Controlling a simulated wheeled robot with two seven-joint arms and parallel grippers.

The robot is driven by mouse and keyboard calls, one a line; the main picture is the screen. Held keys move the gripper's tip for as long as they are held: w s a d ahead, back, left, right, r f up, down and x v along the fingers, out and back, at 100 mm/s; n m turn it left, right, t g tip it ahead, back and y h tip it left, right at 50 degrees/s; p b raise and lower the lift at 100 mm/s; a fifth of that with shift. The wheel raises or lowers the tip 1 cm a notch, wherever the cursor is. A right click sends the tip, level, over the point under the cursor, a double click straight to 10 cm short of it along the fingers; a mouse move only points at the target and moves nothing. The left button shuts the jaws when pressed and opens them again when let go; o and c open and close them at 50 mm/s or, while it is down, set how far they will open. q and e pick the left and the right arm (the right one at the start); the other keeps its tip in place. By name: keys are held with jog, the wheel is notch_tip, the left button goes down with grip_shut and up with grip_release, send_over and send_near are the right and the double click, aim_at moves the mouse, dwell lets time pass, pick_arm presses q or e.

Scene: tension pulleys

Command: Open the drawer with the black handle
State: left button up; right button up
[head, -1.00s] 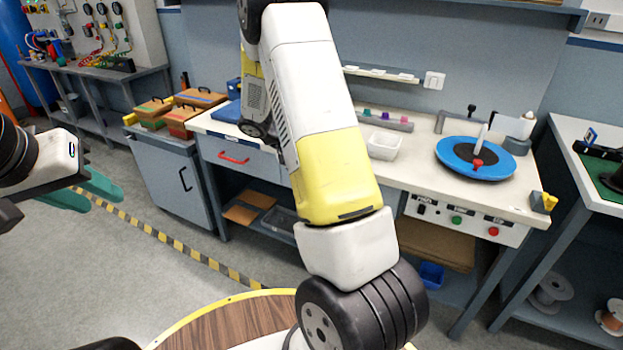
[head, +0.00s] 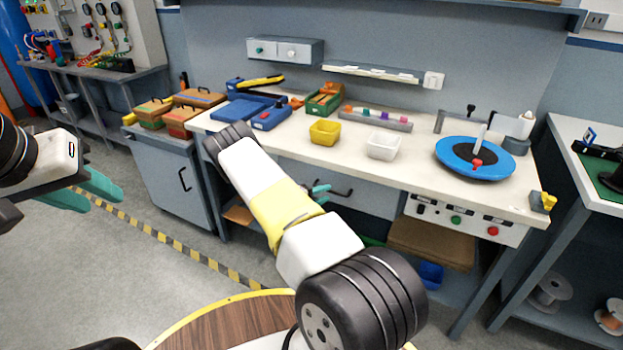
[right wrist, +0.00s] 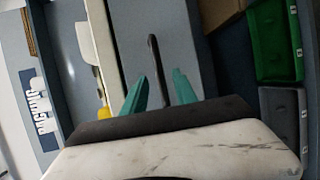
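The drawer (head: 376,199) is a grey front under the white workbench top, with a dark bar handle (head: 341,193). My right gripper (head: 320,191) is at the left part of this handle, partly hidden behind my arm. In the right wrist view its teal fingers (right wrist: 160,88) are apart, with the black handle (right wrist: 153,55) showing between them. I cannot tell whether the fingers reach around the bar or touch it. The drawer looks closed. My left gripper (head: 88,190) is open and empty at the far left, away from the bench.
A grey cabinet (head: 168,186) with its own black handle stands left of the bench. A yellow bin (head: 324,131), a white bin (head: 383,145) and a blue turntable (head: 474,158) are on the benchtop. A green bin (right wrist: 274,45) is below. A round wooden table (head: 225,325) is in front.

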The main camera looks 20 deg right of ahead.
aim_at(330, 192)
jog(key=shift+x, duration=2.2)
grip_shut()
